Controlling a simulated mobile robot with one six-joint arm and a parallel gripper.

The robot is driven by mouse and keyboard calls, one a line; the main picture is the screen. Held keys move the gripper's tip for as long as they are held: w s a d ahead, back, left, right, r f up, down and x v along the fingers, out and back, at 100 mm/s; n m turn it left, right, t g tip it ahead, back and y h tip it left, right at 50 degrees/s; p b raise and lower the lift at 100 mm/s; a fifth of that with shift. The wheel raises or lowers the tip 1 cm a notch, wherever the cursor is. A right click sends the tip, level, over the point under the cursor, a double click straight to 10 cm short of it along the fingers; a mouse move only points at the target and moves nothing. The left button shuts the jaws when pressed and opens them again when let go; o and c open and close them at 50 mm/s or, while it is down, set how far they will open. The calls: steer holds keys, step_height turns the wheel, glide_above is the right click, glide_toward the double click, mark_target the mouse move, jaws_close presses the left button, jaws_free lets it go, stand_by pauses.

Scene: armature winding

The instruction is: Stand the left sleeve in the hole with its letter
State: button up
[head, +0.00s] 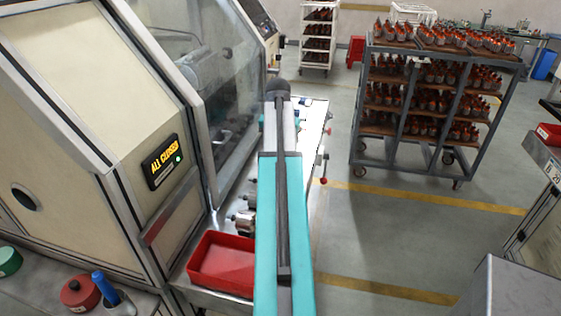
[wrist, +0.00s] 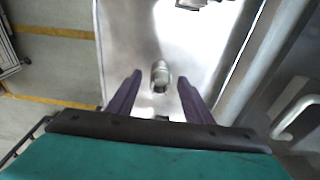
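In the wrist view a small metal cylinder (wrist: 160,73), which looks like a sleeve, stands on the bright metal bench top (wrist: 125,40). My gripper (wrist: 160,79) is open, with a dark purple finger on each side of the cylinder in the picture and clear gaps to both. I cannot tell how far below the fingertips it is. In the head view small metal cylindrical parts (head: 242,218) show left of my arm on the bench. My arm hides my gripper and part of the bench there. No letter and no lettered hole can be made out.
A red tray (head: 222,264) sits at the near end of the bench. The machine (head: 90,130) with a lit panel stands close on the left. A loaded rack trolley (head: 432,95) stands beyond open floor on the right. A dark part (wrist: 200,4) lies at the wrist view's top edge.

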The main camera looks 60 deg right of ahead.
jaws_close()
steer(key=shift+r, duration=0.2)
steer(key=shift+r+p, duration=1.35)
steer(key=shift+r, duration=0.2)
steer(key=shift+s+d+r, duration=0.1)
steer(key=shift+s+r, duration=0.1)
steer(key=shift+r, duration=0.05)
steer(key=s+d+r+p, duration=0.1)
steer(key=s+d+p, duration=0.2)
steer(key=s, duration=1.1)
steer(key=d, duration=0.3)
steer(key=shift+s, duration=0.2)
steer(key=shift+s, duration=0.15)
